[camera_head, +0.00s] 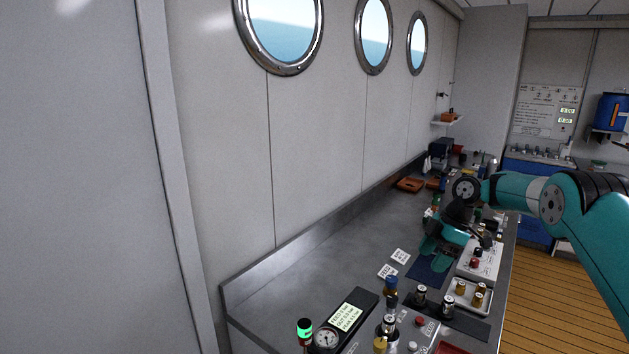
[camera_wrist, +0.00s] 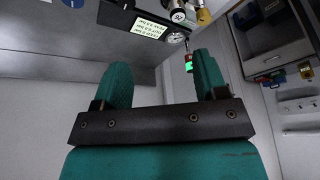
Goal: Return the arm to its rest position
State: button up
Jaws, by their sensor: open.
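My teal arm reaches in from the right in the head view. My gripper (camera_head: 437,262) is over the long metal counter (camera_head: 320,248), near a dark blue mat (camera_head: 427,270). In the wrist view my gripper (camera_wrist: 160,84) shows two teal fingers spread wide apart, with nothing between them. The gap to the counter surface cannot be judged exactly.
A panel with a gauge (camera_head: 326,339) and a green-lit lamp (camera_head: 305,331) stands at the counter's near end. Round windows line the wall. Wooden floor (camera_head: 545,295) lies right of the counter.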

jog(key=s+a+r+m+b, duration=0.3)
jog(key=s+a+r, duration=0.3)
jog(key=s+a, duration=0.15)
jog(key=s+a+r+m+b, duration=0.3)
jog(key=s+a+r, duration=0.25)
jog(key=s, duration=0.35)
jog(key=s+f+m+b, duration=0.2)
jog(key=s+m, duration=0.1)
jog(key=s, duration=1)
jog(key=s+a+f+m+b, duration=0.1)
jog(key=s+f+m+b, duration=0.1)
jog(key=s, duration=1.1)
jog(key=shift+f+m+t, duration=0.3)
jog(key=shift+f+m, duration=0.1)
jog(key=shift+f, duration=0.1)
jog(key=shift+w, duration=0.1)
